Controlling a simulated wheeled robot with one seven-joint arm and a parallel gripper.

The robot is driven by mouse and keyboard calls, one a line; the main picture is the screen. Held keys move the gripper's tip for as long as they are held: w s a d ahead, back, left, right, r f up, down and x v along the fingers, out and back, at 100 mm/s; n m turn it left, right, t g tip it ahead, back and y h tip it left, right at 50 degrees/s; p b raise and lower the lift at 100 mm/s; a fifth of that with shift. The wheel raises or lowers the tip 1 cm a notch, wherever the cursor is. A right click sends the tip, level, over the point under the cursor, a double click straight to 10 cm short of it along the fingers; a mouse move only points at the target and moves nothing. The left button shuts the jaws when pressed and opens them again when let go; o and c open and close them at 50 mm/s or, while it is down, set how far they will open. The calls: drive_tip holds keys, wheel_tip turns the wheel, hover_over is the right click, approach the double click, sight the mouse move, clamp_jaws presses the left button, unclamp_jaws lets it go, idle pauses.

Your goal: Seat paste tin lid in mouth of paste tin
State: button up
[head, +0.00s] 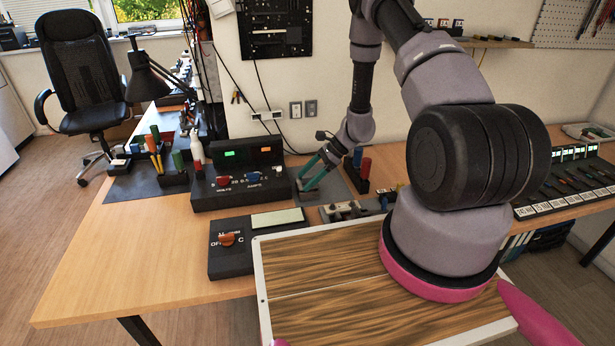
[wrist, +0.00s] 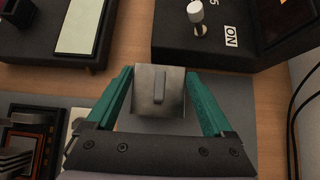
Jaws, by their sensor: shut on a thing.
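My gripper (wrist: 158,76) has two teal fingers. They are shut on the paste tin lid (wrist: 146,100), a grey metal square with a raised ridge down its middle. The lid lies between the fingertips, above a grey mat.
A black control box (head: 238,194) with lit displays stands left of my gripper. A black meter (head: 229,262) with a pale strip is in front. A dark tray with copper-coloured parts (wrist: 30,145) lies close by. A wood-grained panel (head: 325,300) with a white frame is nearest.

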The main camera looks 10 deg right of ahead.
drive_tip(key=shift+f, duration=0.35)
drive_tip(key=o, duration=1.6)
drive_tip(key=shift+c, duration=0.2)
drive_tip(key=v, duration=1)
drive_tip(key=shift+d+r, duration=0.25)
drive_tip(key=shift+d, duration=0.05)
